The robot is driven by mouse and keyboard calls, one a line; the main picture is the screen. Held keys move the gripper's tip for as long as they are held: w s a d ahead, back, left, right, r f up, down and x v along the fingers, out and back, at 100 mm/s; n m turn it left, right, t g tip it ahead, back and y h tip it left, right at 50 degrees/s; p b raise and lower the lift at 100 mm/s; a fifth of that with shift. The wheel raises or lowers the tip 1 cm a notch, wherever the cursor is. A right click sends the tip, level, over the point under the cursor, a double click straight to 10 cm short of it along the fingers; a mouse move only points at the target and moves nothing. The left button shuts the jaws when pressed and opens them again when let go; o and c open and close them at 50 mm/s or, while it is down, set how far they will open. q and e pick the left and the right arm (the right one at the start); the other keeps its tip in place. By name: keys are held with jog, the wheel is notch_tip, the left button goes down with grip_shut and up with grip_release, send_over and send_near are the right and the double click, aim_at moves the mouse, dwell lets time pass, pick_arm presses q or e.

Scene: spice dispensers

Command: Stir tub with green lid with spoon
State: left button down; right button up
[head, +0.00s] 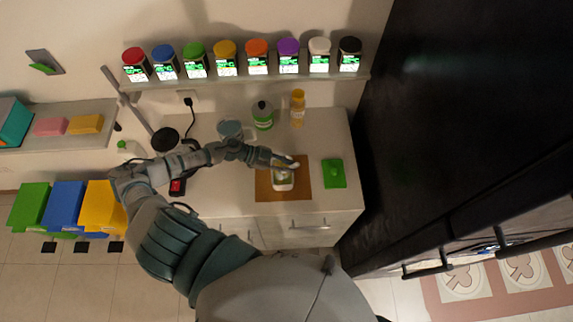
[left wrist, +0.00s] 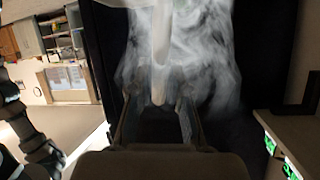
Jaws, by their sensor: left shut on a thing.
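The tub (head: 283,185) is small and white, open at the top, and stands on a brown board (head: 298,194) on the counter. Its contents look pale green. The green lid (head: 334,174) lies flat on the counter to the right of the board. My left gripper (head: 272,160) is just above and behind the tub, shut on the white spoon (head: 291,164). In the left wrist view, the spoon (left wrist: 160,65) is between the fingers, with white haze around it. I cannot tell whether its tip is inside the tub. My right gripper is not in view.
A green-labelled bottle (head: 262,115), a yellow bottle (head: 298,107) and a glass-like container (head: 230,129) stand behind my left arm. Several spice dispensers with coloured lids line the shelf (head: 300,78) above. A tall black cabinet (head: 450,120) bounds the right side.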

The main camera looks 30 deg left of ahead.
aim_at(295, 164)
pick_arm(q)
jog(key=shift+w, duration=0.15)
jog(key=shift+d+r, duration=0.5)
jog(key=shift+r, duration=0.5)
jog(key=shift+d+r, duration=0.45)
jog(key=shift+r, duration=0.5)
jog(key=shift+d+r, duration=0.5)
jog(key=shift+r, duration=0.5)
jog(key=shift+r, duration=2.5)
